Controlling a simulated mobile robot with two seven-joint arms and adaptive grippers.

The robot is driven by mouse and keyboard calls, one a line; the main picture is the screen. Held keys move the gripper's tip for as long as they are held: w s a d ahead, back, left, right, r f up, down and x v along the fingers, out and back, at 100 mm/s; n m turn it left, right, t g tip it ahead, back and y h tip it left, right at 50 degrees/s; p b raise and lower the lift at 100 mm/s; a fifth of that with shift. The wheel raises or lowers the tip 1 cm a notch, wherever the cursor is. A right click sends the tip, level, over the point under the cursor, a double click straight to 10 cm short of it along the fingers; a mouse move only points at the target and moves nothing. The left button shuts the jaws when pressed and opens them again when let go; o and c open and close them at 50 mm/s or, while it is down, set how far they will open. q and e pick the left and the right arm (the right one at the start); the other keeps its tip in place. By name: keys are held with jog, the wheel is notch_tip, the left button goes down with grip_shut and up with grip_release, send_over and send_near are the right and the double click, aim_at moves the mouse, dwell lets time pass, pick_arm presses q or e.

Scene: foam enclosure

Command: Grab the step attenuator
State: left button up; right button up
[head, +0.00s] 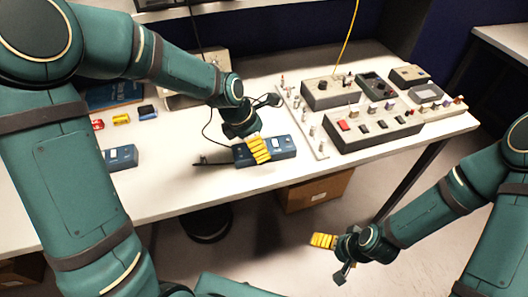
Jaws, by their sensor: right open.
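A blue box with a small pale panel (283,146) lies on the white bench, in front of the grey control boxes. A second, smaller blue box (121,157) lies further left. I cannot read a label that tells which is the step attenuator. My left gripper (268,124) is over the first box, its fingers spread. Its yellow-padded finger covers part of that box's top; contact cannot be judged. My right gripper (330,258) is open and empty, off the bench's front edge and lower in the picture.
A row of small metal fittings (312,131) and grey control boxes with knobs (373,127) fill the bench's right part. A dark thin item (213,160) lies left of the first blue box. Small coloured items (121,119) lie further left. A cardboard box (315,192) stands below.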

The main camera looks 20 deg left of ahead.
pick_arm(q)
jog(key=x, duration=0.3)
jog(key=shift+w+f+b, duration=0.1)
jog(key=shift+f+b, duration=0.2)
jog(key=shift+b, duration=0.1)
jog(key=shift+r, duration=0.1)
jog(key=c, duration=1.4)
